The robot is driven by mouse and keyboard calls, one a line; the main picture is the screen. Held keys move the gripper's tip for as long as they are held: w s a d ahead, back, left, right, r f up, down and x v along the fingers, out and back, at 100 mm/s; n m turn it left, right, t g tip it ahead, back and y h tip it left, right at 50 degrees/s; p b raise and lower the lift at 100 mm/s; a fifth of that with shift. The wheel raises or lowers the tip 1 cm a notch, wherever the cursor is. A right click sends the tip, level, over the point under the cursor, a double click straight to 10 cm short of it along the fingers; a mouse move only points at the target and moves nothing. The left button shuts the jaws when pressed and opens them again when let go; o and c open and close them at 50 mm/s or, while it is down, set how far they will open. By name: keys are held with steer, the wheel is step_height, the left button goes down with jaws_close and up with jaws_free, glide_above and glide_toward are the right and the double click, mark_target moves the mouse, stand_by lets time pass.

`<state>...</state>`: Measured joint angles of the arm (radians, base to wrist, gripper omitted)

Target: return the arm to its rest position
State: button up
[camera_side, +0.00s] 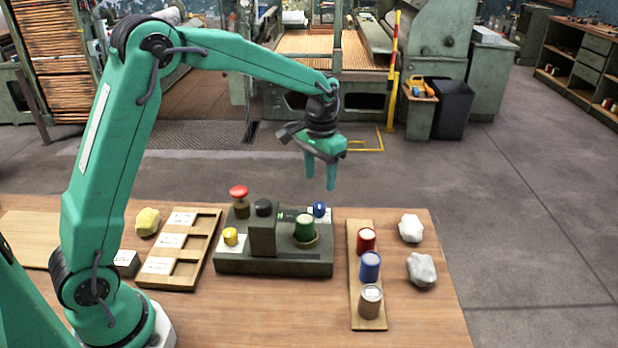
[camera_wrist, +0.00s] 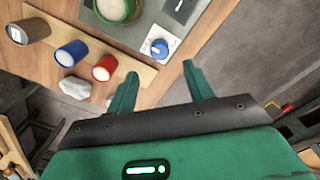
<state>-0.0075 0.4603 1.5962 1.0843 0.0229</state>
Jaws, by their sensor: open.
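My gripper (camera_side: 320,184) hangs from the green arm above the far side of the wooden table (camera_side: 230,310). Its two green fingers point down, apart and with nothing between them. In the wrist view my gripper (camera_wrist: 157,82) is also open and empty, with the floor and the table's edge beyond the fingers. The arm is bent at the elbow and reaches out to the right over the dark control box (camera_side: 275,262). No marker of the rest position shows.
The box carries a red button (camera_side: 239,192), a blue knob (camera_side: 319,209) and a green cup (camera_side: 304,228). Right of it, a board (camera_side: 367,316) holds red, blue and brown cups. White lumps (camera_side: 421,269), a wooden tray (camera_side: 153,281) and a yellow lump (camera_side: 147,221) lie around. Air above is clear.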

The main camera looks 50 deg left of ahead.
steer(key=s+r+t, duration=0.3)
steer(key=s+r, duration=0.7)
steer(key=s, duration=0.2)
steer(key=s+t, duration=0.2)
steer(key=s, duration=1.2)
steer(key=shift+s+d+t, duration=0.2)
steer(key=shift+s+t, duration=0.1)
steer(key=shift+s, duration=0.05)
stand_by(0.4)
